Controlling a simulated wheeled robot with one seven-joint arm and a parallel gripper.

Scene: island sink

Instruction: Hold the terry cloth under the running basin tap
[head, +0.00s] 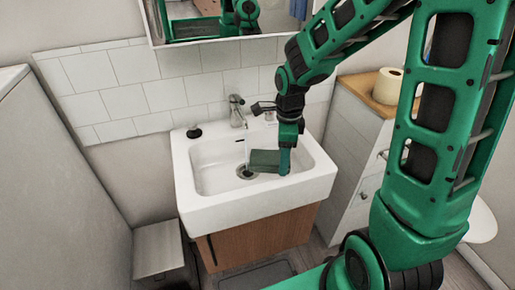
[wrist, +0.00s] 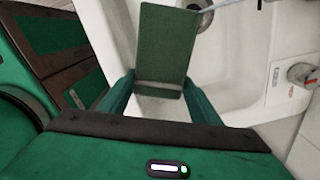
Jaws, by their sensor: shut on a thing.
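The terry cloth (head: 266,161) is a flat dark green rectangle held out inside the white basin (head: 210,185), above its floor. My gripper (head: 284,163) is shut on one end of it. In the wrist view the cloth (wrist: 168,45) stretches away from between my two fingers (wrist: 160,95). The basin tap (head: 237,110) stands on the back ledge. A thin pale stream (head: 247,150) seems to fall from it near the cloth's left edge; I cannot tell whether it touches the cloth. The drain (head: 245,172) lies just left of the cloth.
A dark round item (head: 194,132) sits on the basin's left back corner. A mirror cabinet (head: 225,52) hangs above. A cabinet (head: 353,150) with a toilet roll (head: 387,86) stands at the right. The basin's left half is clear.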

